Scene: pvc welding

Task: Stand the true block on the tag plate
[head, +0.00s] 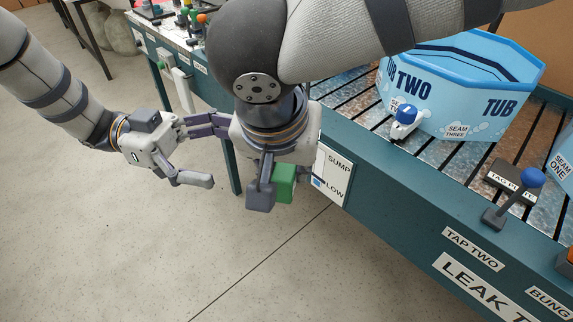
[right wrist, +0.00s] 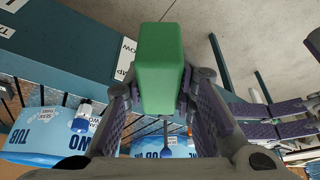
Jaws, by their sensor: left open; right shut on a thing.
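A green block, which I take to be the true block (head: 285,182), is held in my right gripper (head: 272,190) over the floor in front of the bench. In the right wrist view the green block (right wrist: 160,70) stands between both fingers, its long side pointing away from the palm. The dark tag plate (head: 511,179) lies on the slatted bench top at the right, partly hidden by a blue-knobbed lever. It is well to the right of the block. My left gripper (head: 214,152) is open and empty, left of the right one.
The bench (head: 400,205) has a teal front edge with labels. A blue tub (head: 470,85) stands on it behind the tag plate. Blue-knobbed taps (head: 533,178) and (head: 406,115) rise near the front edge. Floor at left is clear.

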